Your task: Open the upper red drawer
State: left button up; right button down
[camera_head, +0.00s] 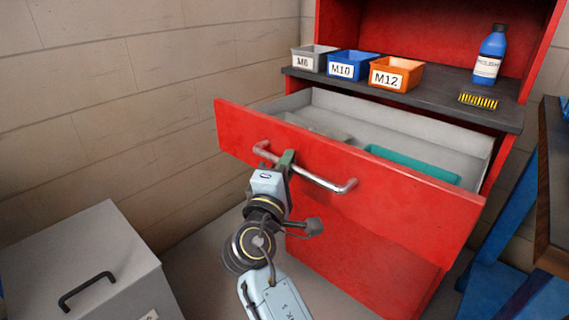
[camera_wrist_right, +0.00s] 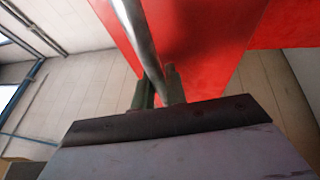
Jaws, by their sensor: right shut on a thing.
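The upper red drawer (camera_head: 400,192) stands pulled out from the red cabinet (camera_head: 440,45), and its grey inside shows. A teal item (camera_head: 412,165) and a pale item lie in it. The metal handle (camera_head: 325,182) runs across the drawer front. My right gripper (camera_head: 287,160) is shut on the handle, left of its middle. The right wrist view shows the handle (camera_wrist_right: 138,38) between the two fingers (camera_wrist_right: 157,90). My left gripper is not in view.
The grey M8 bin (camera_head: 303,62), blue M10 bin (camera_head: 342,69), orange M12 bin (camera_head: 391,77) and blue bottle (camera_head: 492,48) stand on the dark worktop (camera_head: 440,91) above the drawer. A grey box (camera_head: 85,260) stands at left. A blue-framed bench (camera_head: 515,240) is at right.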

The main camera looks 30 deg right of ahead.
jog(key=c, duration=1.4)
grip_release()
jog(key=shift+c, duration=0.2)
